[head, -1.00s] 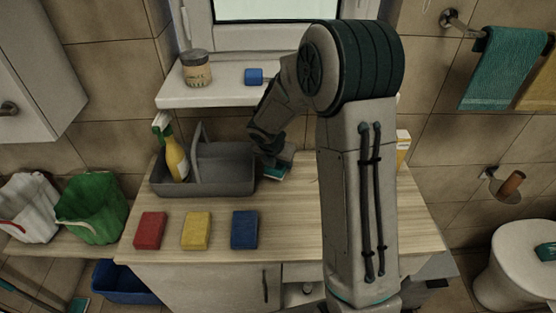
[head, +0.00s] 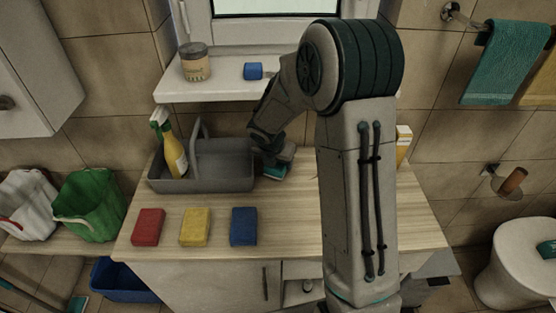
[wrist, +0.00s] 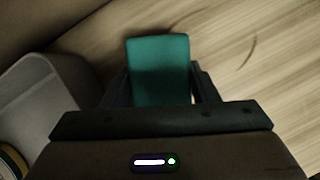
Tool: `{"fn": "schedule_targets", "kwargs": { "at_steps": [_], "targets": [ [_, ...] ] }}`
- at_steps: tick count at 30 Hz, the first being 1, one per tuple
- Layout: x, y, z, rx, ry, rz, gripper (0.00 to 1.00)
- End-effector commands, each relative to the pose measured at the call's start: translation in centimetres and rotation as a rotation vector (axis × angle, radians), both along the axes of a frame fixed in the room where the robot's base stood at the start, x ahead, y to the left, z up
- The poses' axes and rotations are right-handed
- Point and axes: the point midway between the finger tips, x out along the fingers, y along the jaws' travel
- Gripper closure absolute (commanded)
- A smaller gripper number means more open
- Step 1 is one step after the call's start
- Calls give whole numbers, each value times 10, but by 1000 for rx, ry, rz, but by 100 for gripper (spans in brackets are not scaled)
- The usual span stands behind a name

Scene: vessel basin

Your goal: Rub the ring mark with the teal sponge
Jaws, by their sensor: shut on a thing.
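The teal sponge (wrist: 160,68) is between the fingers of my gripper (wrist: 160,92) in the wrist view, and my gripper is shut on it. In the head view the sponge (head: 275,171) shows below my gripper (head: 272,160), just right of the grey caddy, at or close to the countertop; I cannot tell if it touches. A thin, dark curved mark (wrist: 249,51) lies on the wood to the right of the sponge in the wrist view, apart from it. It looks like part of the ring mark. My arm hides that part of the counter in the head view.
The grey caddy (head: 222,178) holding a yellow spray bottle (head: 174,158) stands close left of my gripper. Red (head: 148,227), yellow (head: 196,227) and blue (head: 243,227) sponges lie along the front. A shelf (head: 215,89) with a jar (head: 195,62) and a blue block (head: 253,71) overhangs the back.

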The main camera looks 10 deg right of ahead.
Motion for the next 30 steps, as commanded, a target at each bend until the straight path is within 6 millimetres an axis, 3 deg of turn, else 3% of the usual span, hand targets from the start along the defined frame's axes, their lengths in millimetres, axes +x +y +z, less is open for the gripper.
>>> {"fn": "schedule_targets", "kwargs": {
  "at_steps": [30],
  "targets": [
    [-1, -5, -15, -1, 1, 0, 71]
  ]
}}
